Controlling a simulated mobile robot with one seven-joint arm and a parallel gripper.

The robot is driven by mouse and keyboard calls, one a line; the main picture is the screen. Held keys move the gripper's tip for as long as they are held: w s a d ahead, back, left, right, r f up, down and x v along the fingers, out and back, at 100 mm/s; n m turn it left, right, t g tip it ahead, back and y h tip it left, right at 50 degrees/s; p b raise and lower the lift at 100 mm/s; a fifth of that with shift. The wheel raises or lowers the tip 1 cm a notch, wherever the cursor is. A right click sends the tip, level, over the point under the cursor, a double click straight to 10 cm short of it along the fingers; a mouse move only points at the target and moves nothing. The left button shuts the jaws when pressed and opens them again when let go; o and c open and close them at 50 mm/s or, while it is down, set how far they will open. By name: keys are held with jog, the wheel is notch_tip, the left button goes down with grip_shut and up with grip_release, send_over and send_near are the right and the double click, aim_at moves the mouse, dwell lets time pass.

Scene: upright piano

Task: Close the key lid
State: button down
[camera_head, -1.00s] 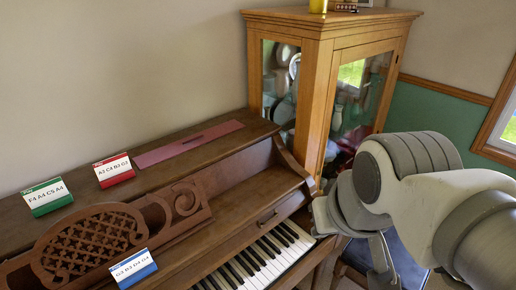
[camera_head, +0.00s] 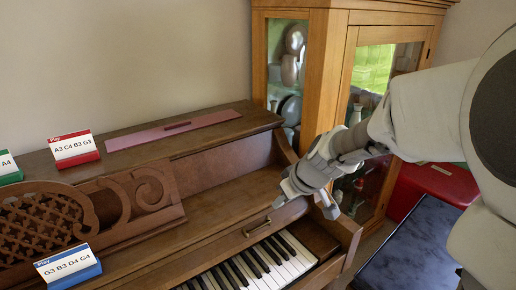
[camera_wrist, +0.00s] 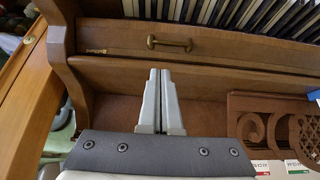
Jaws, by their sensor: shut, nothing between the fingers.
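The brown wooden key lid (camera_head: 232,232) lies back behind the keys, with a small brass handle (camera_head: 257,227) near its right end. The white and black keys (camera_head: 262,268) are uncovered in front of it. In the wrist view the lid (camera_wrist: 115,37) crosses the upper part, with the handle (camera_wrist: 169,43) near the middle and keys (camera_wrist: 225,12) beyond. My gripper (camera_head: 279,202) is above the right end of the piano, just behind and right of the handle. In the wrist view its two fingers (camera_wrist: 160,72) are together and empty, pointing toward the handle, apart from it in the picture.
A glass-door wooden cabinet (camera_head: 328,70) stands close behind my arm at the right. A carved music stand (camera_head: 140,207) and coloured note cards (camera_head: 73,148) are on the piano's left side. A dark bench (camera_head: 415,243) and a red box (camera_head: 437,184) are at the right.

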aim_at(262, 220)
jog(key=b+x, duration=0.2)
jog(key=x, duration=0.9)
jog(key=shift+w+f, duration=0.1)
jog(key=shift+d, duration=0.15)
